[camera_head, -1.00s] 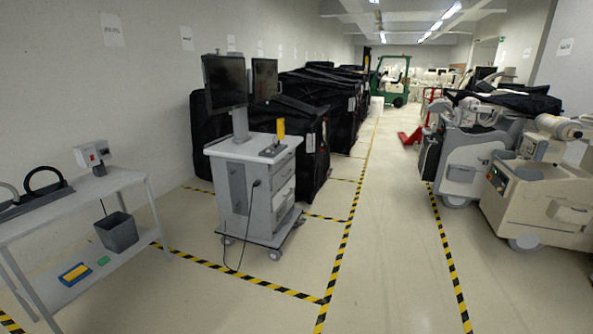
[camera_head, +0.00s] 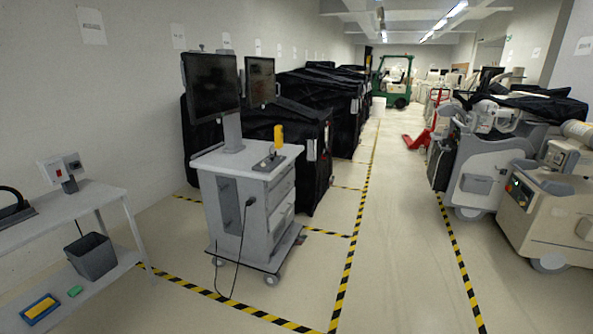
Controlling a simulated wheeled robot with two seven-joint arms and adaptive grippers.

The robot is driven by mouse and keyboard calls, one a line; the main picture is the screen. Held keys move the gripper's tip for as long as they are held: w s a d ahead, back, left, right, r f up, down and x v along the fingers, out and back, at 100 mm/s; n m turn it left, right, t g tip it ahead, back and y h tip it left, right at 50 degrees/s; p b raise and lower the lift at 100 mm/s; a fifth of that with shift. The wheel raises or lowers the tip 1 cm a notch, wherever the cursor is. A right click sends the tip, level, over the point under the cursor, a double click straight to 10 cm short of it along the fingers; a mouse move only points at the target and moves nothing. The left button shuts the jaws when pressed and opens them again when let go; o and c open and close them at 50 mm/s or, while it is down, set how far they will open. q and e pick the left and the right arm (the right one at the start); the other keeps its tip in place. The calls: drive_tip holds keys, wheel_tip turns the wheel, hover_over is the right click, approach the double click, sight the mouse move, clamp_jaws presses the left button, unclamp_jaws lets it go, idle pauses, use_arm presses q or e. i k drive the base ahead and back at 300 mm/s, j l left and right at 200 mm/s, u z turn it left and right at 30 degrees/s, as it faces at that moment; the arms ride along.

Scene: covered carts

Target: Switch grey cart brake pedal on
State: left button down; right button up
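The grey cart (camera_head: 228,205) stands left of centre on the floor, inside a bay marked by yellow-black tape. It carries two dark monitors (camera_head: 211,84) on a post, a yellow object (camera_head: 278,135) on its top, and a black cable hanging down its side. Its base (camera_head: 250,255) sits low on casters (camera_head: 271,280). A brake pedal cannot be made out at this distance. Neither of my grippers shows in the head view.
A grey table (camera_head: 75,208) with a bin (camera_head: 91,257) on its lower shelf stands at the left. Black covered carts (camera_head: 300,130) line the wall behind the grey cart. Beige machines (camera_head: 545,215) stand at the right. The taped aisle (camera_head: 400,230) between is clear.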

sight(303, 238)
drive_tip(key=i, duration=1.65)
drive_tip(key=i+j+z, duration=0.2)
drive_tip(key=i, duration=0.65)
drive_tip(key=i+z, duration=0.2)
drive_tip(key=i, duration=0.15)
drive_tip(key=i+j+z, duration=0.2)
drive_tip(key=i, duration=0.15)
